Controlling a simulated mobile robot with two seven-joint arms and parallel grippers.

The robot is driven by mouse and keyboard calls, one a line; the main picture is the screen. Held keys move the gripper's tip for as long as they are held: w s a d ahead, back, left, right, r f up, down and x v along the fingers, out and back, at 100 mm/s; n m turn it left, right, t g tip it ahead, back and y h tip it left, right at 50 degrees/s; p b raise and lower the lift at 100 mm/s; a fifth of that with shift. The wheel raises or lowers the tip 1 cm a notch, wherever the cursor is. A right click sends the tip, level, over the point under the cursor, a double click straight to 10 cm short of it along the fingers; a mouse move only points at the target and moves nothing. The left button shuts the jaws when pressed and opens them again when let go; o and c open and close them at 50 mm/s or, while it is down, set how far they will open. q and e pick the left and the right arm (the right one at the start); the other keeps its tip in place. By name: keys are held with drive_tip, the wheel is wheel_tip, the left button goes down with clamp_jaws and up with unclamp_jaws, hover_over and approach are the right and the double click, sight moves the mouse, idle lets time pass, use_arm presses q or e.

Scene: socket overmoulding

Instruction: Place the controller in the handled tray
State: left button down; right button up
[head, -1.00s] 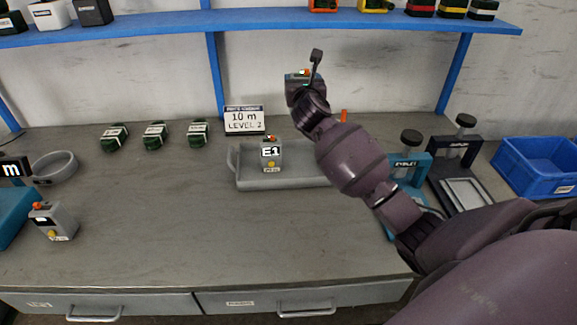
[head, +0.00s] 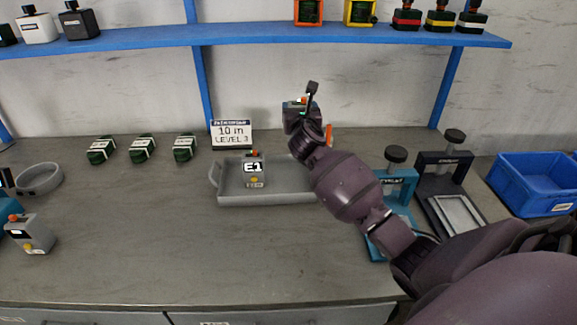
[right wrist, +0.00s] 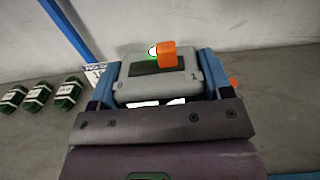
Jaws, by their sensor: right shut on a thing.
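My right gripper (head: 302,108) is shut on a grey controller with an orange knob and a green light. In the right wrist view this controller (right wrist: 190,77) sits between the two blue fingers. In the head view it is mostly hidden by the gripper, held above the right part of the handled tray. The grey handled tray (head: 230,199) lies on the bench, its right end hidden behind my arm. Another controller marked E1 (head: 254,170) stands upright in the tray's left half. A third grey controller (head: 34,236) stands on the bench at the left.
Two presses (head: 397,185) and a blue bin (head: 537,185) stand at the right. A blue shelf (head: 270,33) runs above. The front bench is clear.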

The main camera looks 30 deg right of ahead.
wheel_tip(320, 180, down, 16)
drive_tip(key=b, duration=0.5)
drive_tip(key=shift+f+b, duration=0.2)
drive_tip(key=shift+b, duration=0.1)
drive_tip(key=shift+f, duration=0.15)
drive_tip(key=shift+r, duration=0.2)
drive_tip(key=shift+f, duration=0.2)
drive_tip(key=o, duration=1.1)
drive_tip(key=shift+c, duration=0.2)
use_arm(q)
drive_tip(key=shift+g, duration=0.3)
wheel_tip(320, 180, down, 5)
drive_tip(key=shift+w+d, duration=0.15)
